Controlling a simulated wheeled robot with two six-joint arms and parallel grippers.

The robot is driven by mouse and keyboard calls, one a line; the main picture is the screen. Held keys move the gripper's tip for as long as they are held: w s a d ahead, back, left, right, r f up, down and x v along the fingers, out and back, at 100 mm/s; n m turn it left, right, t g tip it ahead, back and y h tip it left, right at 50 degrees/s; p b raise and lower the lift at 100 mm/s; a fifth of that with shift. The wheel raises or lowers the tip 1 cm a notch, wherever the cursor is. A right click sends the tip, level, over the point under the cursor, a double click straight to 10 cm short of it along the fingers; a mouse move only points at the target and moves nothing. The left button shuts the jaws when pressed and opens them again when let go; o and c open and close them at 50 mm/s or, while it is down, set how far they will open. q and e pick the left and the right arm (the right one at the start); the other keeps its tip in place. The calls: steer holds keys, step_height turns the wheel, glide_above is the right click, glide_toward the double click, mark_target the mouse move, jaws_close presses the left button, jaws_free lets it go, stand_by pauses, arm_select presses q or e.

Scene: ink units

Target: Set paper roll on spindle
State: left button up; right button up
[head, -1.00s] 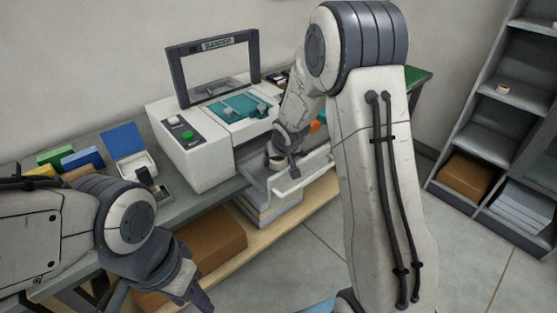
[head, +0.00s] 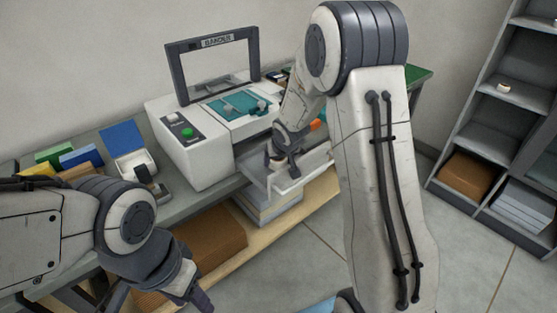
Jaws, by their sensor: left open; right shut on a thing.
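My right gripper (head: 284,163) is at the white tray (head: 292,181) on the front of the white machine (head: 190,150). It is shut on a small pale thing, seemingly the paper roll (head: 275,164), mostly hidden by the fingers. Whether it touches the tray cannot be told. I cannot make out the spindle. The machine's dark-framed lid (head: 253,62) stands up behind a teal panel (head: 236,103). My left gripper (head: 188,290) is open and empty at the lower left, in front of the bench and well apart from the machine.
The grey bench (head: 205,197) holds an open white box (head: 136,163) and colored boxes (head: 80,157) at left. A brown carton (head: 208,243) and a paper stack (head: 268,208) sit on the lower shelf. A shelving unit (head: 490,125) stands right, beyond open floor.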

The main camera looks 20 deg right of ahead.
steer(key=o, duration=1.2)
steer(key=shift+o, duration=0.2)
steer(key=p+v, duration=0.5)
steer(key=v, duration=0.6)
steer(key=shift+p, duration=0.4)
steer(key=shift+a, duration=0.1)
